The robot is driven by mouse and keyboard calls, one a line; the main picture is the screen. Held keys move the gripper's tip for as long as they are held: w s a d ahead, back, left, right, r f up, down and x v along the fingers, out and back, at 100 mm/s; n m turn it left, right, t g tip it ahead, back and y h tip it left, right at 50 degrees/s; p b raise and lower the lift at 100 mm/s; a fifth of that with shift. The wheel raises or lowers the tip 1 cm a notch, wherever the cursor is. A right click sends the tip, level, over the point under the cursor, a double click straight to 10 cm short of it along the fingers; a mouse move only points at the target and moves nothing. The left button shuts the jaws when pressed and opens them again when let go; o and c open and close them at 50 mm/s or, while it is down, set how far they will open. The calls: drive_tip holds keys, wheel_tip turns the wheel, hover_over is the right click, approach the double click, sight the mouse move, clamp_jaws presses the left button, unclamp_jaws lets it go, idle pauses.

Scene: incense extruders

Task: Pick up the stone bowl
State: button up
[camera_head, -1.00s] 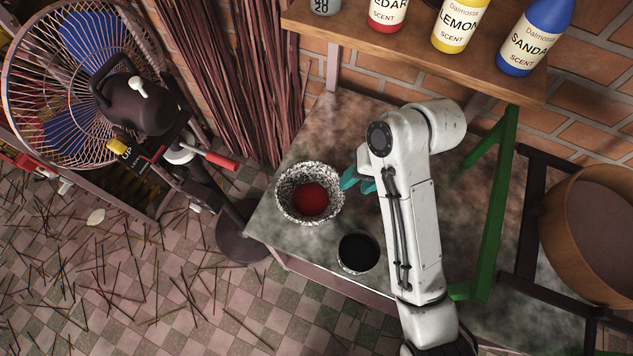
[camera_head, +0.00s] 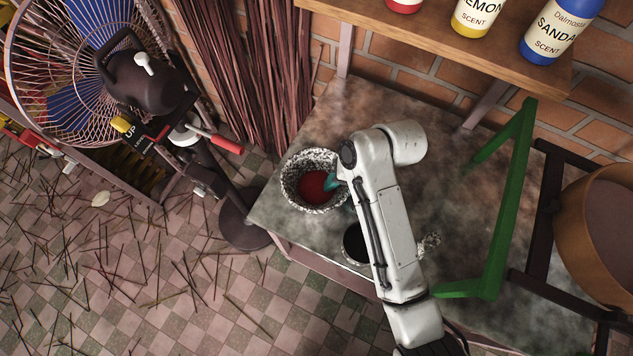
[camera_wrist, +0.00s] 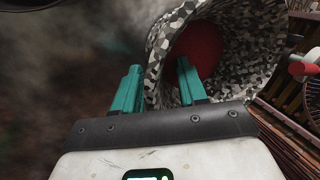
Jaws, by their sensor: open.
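The stone bowl (camera_head: 296,176) is speckled black and white with red contents. It stands upright on the low grey table, near its left end. My gripper (camera_head: 334,182) is at the bowl's right side, partly hidden by my arm. In the wrist view the bowl (camera_wrist: 225,55) fills the upper right. My open gripper (camera_wrist: 160,88) has two teal fingers. The right finger reaches over the rim to the inside, and the left finger is outside the wall. The wall lies between them. I cannot tell whether either finger touches it.
A dark round cup (camera_head: 354,244) stands on the table (camera_head: 271,213) just in front of the bowl, partly behind my arm. A wooden shelf (camera_head: 430,47) with scent bottles overhangs the back. A fan (camera_head: 100,70) stands at the left.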

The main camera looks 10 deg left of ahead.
drive_tip(key=shift+f, duration=0.15)
clamp_jaws()
idle(1.3)
drive_tip(key=shift+w, duration=0.1)
